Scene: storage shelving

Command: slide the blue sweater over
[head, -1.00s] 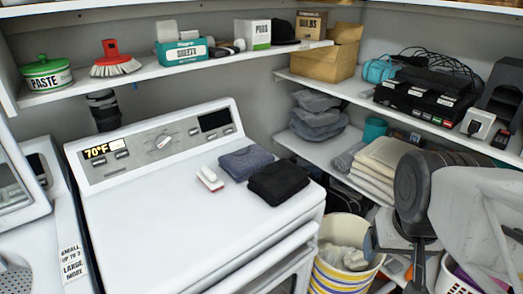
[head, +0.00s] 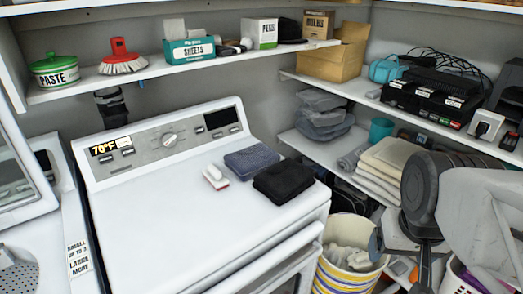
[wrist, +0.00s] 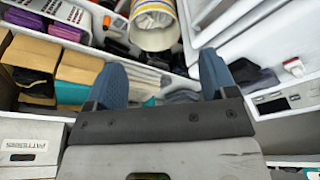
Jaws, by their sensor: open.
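The blue sweater (head: 250,161) lies folded on top of the white dryer (head: 190,210), just behind a folded black garment (head: 284,181). The two are very close; I cannot tell if they touch. The sweater also shows in the wrist view (wrist: 263,82), at the right beyond the black garment. My gripper (wrist: 162,78) is open, its two blue fingers wide apart with nothing between them. It is off to the right of the dryer in the head view, apart from the sweater; its fingers are mostly hidden there by my arm.
A white and red brush-like item (head: 215,177) lies left of the sweater. A striped bin (head: 347,255) with pale cloth stands right of the dryer. Folded towels (head: 387,165) and a black device (head: 430,95) fill the right shelves. The dryer top's left and front are clear.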

